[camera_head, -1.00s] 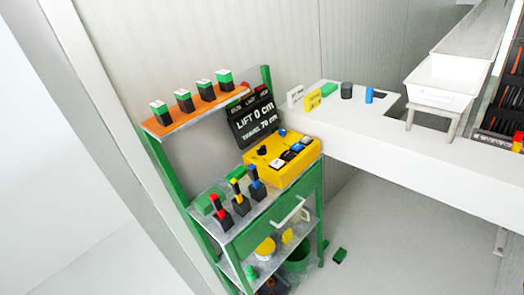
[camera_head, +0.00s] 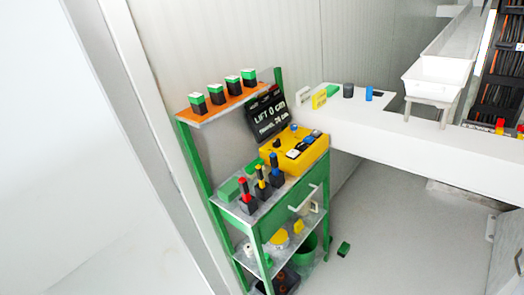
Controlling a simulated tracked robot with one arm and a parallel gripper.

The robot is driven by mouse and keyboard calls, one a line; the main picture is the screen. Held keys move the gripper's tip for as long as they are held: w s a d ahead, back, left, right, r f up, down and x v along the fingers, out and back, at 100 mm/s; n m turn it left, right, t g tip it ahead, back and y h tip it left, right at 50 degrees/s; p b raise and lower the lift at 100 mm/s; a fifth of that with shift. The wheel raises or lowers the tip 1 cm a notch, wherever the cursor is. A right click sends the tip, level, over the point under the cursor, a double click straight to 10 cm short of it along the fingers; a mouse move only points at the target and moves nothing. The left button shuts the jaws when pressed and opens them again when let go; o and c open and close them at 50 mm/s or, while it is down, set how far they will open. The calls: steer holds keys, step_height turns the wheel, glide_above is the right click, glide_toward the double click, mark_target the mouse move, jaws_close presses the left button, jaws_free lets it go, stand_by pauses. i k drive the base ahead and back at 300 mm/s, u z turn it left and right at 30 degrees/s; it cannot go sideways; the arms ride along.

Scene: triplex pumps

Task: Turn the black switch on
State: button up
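A yellow control box (camera_head: 283,155) stands on the green shelf cart, just left of the white counter. A small black knob (camera_head: 277,144) sits on the left part of its top. White, blue and dark switches (camera_head: 305,146) sit to its right. I cannot tell for sure which one is the black switch, or its setting. A black display panel (camera_head: 268,118) behind the box reads LIFT 0 cm, with a travel line below it. My gripper is not in view.
The green cart (camera_head: 312,196) has red, yellow and blue levers (camera_head: 261,184) on its middle shelf and several green-and-black blocks (camera_head: 215,93) on its orange top shelf. A white counter (camera_head: 400,150) runs right, bearing a white tray (camera_head: 432,89). The floor right of the cart is mostly clear.

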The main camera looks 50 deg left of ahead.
mark_target(277, 143)
steer(key=k, duration=0.7)
steer(key=u, duration=0.75)
steer(key=i, duration=1)
steer(key=u, duration=0.5)
steer(key=i, duration=1.6)
steer(key=z, duration=0.5)
